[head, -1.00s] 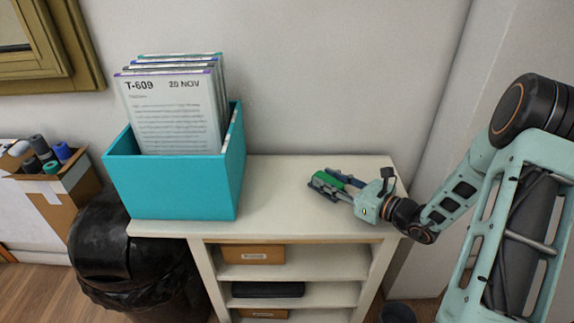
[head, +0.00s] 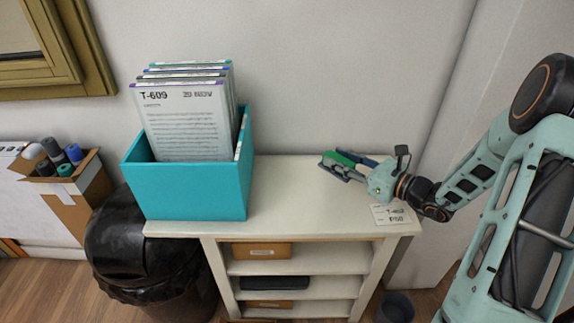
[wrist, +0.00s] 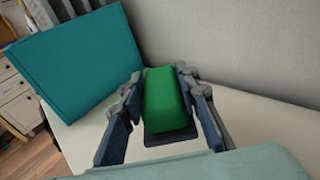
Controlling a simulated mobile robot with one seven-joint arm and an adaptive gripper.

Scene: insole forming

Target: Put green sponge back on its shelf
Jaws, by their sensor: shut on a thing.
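My gripper (head: 343,165) is shut on the green sponge (head: 345,156), above the right part of the shelf unit's cream top (head: 285,195). In the wrist view the sponge (wrist: 167,100) is a green block between the two fingers, its near end facing the camera. A dark blue flat piece (wrist: 170,134) shows just below the sponge; I cannot tell whether it belongs to my gripper. Whether the sponge touches the top is unclear.
A teal box (head: 190,190) of upright documents stands on the left of the top. A printed label (head: 391,214) lies near the right front edge. Lower shelves hold a cardboard box (head: 262,250) and a dark case (head: 274,282). A black bin (head: 125,240) stands at left.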

